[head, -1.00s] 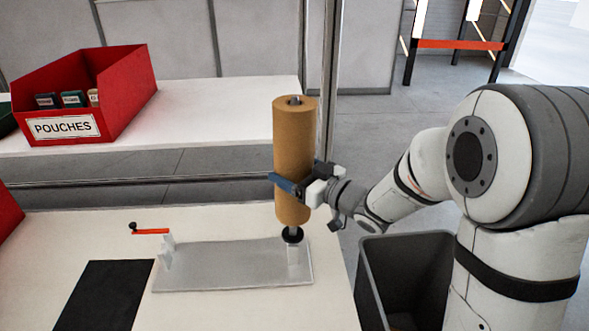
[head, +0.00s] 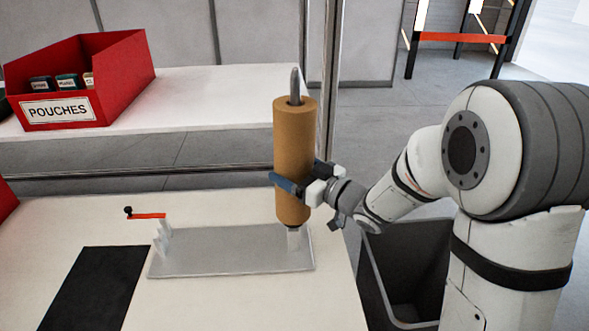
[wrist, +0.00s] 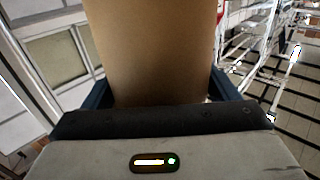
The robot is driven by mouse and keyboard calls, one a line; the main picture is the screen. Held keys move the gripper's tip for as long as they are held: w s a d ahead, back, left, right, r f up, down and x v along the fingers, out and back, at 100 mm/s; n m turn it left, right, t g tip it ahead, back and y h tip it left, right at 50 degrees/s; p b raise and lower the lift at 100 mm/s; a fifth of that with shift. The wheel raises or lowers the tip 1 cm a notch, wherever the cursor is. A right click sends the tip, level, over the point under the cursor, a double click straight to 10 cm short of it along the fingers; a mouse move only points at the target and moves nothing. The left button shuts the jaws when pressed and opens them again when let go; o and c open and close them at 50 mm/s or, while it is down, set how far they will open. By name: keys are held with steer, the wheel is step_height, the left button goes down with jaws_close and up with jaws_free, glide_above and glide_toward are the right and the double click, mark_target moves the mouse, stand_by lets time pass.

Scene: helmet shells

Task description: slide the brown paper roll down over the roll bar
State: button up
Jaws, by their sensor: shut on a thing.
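The brown paper roll (head: 293,150) stands upright around the roll bar (head: 295,84), whose pointed top sticks well out above the roll. The roll's lower end is close to the right end of the grey base plate (head: 235,252), over a white block there. I cannot tell whether it touches its stop, since the black disc is mostly hidden. My gripper (head: 296,184) is shut around the roll's middle, from the right. In the wrist view the roll (wrist: 155,50) fills the space between the blue fingers.
A black mat (head: 95,290) lies left of the plate. A red POUCHES bin (head: 85,85) is on the back shelf. A grey bin (head: 405,275) stands right of the table.

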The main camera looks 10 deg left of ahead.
steer(key=shift+f, duration=0.1)
stand_by(0.3)
steer(key=o, duration=1.6)
steer(key=shift+f, duration=0.15)
steer(key=p+v, duration=0.1)
steer(key=v, duration=0.6)
steer(key=shift+s+d, duration=0.2)
steer(key=shift+d, duration=0.15)
